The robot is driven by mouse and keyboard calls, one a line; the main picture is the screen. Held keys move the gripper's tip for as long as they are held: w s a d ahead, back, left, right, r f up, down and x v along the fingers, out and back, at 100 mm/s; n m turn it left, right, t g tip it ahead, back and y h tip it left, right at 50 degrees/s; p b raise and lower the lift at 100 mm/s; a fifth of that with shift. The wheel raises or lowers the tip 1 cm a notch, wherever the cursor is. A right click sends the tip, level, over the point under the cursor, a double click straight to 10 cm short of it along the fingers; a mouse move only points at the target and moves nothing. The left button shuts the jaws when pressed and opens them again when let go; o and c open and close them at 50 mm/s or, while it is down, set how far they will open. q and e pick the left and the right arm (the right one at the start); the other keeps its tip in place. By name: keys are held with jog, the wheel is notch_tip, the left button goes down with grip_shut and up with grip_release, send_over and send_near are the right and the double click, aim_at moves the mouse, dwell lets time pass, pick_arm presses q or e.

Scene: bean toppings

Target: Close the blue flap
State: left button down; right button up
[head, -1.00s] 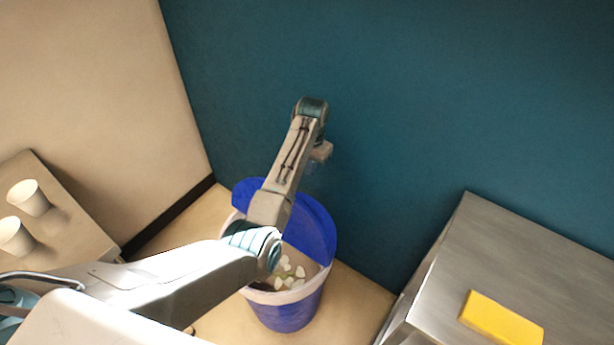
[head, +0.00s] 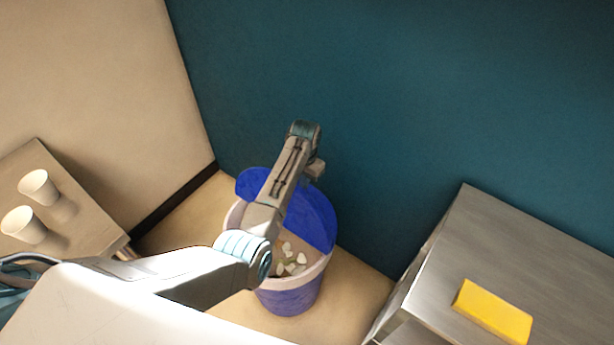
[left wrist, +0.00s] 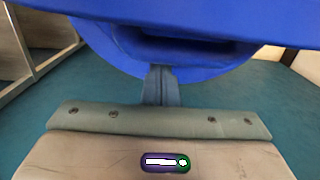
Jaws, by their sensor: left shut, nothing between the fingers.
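The blue flap (head: 313,218) stands raised at the back of a round blue bin (head: 288,300) with a pale rim. The bin is open, and pale pieces (head: 290,262) show inside. My left arm crosses over the bin, and its wrist end is just behind the flap. In the head view the fingertips are hidden by the flap. In the left wrist view my left gripper (left wrist: 160,86) is shut and empty, with its tips close to the blue flap (left wrist: 180,62); I cannot tell whether they touch. My right gripper is not in view.
A dark teal wall (head: 400,100) rises close behind the bin. A metal counter (head: 500,250) with a yellow block (head: 493,311) stands at the right. Two white cups (head: 38,187) stand on a surface at the left. Tan floor lies around the bin.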

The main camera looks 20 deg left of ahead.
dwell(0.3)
pick_arm(q)
jog(key=shift+s+a+r+t+p, duration=0.1)
jog(key=shift+s+r+t+p, duration=0.2)
jog(key=shift+p, duration=0.6)
jog(key=shift+s+p, duration=0.15)
jog(key=shift+p, duration=0.2)
